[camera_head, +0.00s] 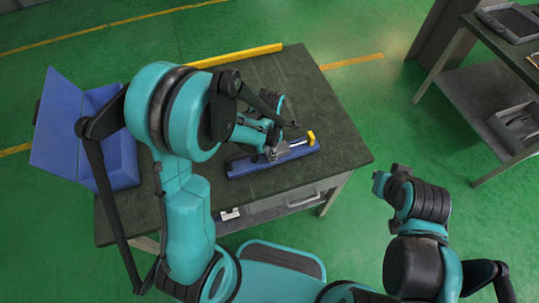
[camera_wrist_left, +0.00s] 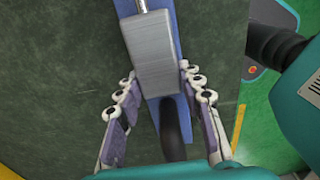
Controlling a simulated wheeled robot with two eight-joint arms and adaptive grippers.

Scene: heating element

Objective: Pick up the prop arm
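A long blue bar (camera_head: 245,166), which I take to be the prop arm, lies on the dark table and carries a metal part and a yellow end piece (camera_head: 311,138). In the left wrist view the blue bar (camera_wrist_left: 178,100) runs beneath a grey metal block (camera_wrist_left: 165,60) with a thin rod. My left gripper (camera_wrist_left: 158,80) is open, with one finger on each side of the block's lower end. In the head view the left gripper (camera_head: 272,153) is over the bar, which it partly hides. My right gripper (camera_head: 390,180) is off the table at the right; its fingers are unclear.
The dark table (camera_head: 345,140) has free room right of the bar. An open blue box (camera_head: 122,160) stands at its left, and a yellow bar (camera_head: 240,54) lies along the back edge. A second bench (camera_head: 480,95) with a tray stands at the far right.

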